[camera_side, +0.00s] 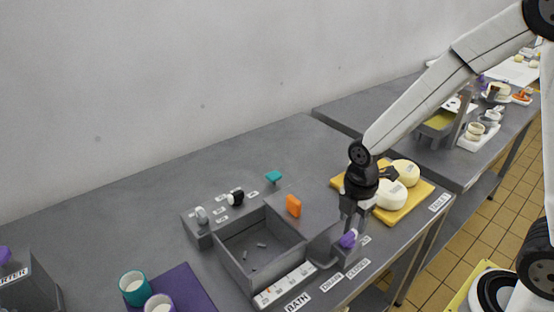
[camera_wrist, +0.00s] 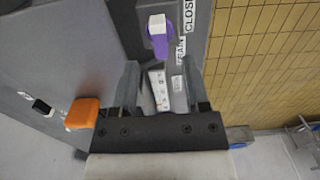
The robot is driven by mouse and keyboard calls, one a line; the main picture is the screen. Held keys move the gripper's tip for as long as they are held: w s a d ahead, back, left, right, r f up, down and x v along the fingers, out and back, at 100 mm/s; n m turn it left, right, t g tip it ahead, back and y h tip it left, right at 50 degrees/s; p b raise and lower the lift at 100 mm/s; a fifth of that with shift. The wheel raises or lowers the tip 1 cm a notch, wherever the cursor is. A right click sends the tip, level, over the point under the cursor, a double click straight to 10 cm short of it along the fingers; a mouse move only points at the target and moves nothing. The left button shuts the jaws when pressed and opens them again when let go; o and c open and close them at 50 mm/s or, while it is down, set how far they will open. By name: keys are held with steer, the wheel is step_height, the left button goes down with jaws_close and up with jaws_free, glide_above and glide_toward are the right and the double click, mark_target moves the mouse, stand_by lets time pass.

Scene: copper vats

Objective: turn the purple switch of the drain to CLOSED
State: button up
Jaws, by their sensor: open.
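The purple switch (camera_side: 348,239) sits on a grey block at the front edge of the table, beside the bath basin. In the wrist view the purple switch (camera_wrist: 158,38) has a white end and lies beyond my fingertips, close to the labels. The DRAIN label (camera_side: 332,284) and the CLOSED label (camera_side: 358,268) lie on the table edge in front of it. My gripper (camera_side: 352,222) points down just above the switch, partly covering it in the side view. In the wrist view my gripper (camera_wrist: 160,80) is open with nothing between its fingers. Whether a finger touches the switch, I cannot tell.
The grey bath basin (camera_side: 225,252) is left of the switch. An orange knob (camera_side: 293,206), a teal knob (camera_side: 274,176) and a black knob (camera_side: 236,197) stand around it. A yellow board (camera_side: 413,211) with pale cheeses is close behind my gripper. Cups stand on a purple mat (camera_side: 192,284).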

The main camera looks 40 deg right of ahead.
mark_target(350, 234)
steer(key=shift+f, duration=2.45)
jaws_close()
